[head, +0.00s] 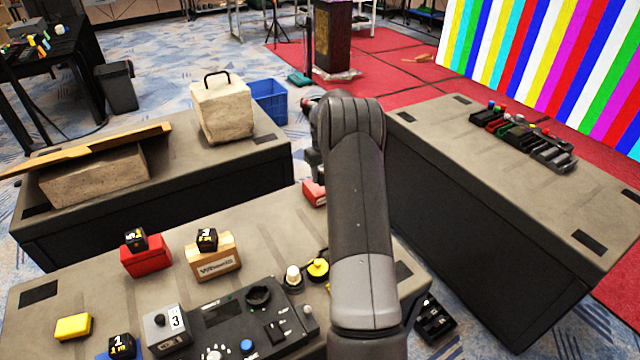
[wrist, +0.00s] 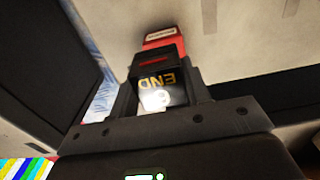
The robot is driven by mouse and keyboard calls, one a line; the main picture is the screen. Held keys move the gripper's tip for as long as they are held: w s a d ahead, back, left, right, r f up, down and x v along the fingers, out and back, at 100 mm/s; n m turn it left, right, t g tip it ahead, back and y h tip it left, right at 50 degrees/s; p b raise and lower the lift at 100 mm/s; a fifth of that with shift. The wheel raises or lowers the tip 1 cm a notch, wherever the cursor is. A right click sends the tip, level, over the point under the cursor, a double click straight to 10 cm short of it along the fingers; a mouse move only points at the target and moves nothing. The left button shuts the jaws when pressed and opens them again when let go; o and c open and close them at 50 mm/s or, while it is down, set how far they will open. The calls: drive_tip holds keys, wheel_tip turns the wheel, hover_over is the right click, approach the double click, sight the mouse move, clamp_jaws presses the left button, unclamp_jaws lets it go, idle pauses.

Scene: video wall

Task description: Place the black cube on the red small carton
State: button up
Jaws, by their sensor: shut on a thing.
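In the wrist view, my gripper (wrist: 160,88) is shut on a black cube (wrist: 155,62) with gold lettering and a bright glare on one face. A small red carton (wrist: 164,38) with a pale label shows just beyond the cube; whether they touch I cannot tell. In the head view, a red carton (head: 313,193) on the near table is partly hidden by my arm, which also hides my gripper and the held cube. Another red box (head: 146,260) at the left bears its own black cube (head: 134,239).
A tan box (head: 213,262) with a black cube on top stands left of my arm. A control panel (head: 235,325), a yellow block (head: 73,327) and a yellow knob (head: 318,269) are at the front. Another table (head: 440,150) stands at the right.

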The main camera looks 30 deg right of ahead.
sight(320, 191)
drive_tip(key=shift+w+a+f, duration=0.25)
drive_tip(key=shift+w+f, duration=0.15)
drive_tip(key=shift+f, duration=1.9)
drive_tip(key=shift+f, duration=0.15)
drive_tip(key=o, duration=1)
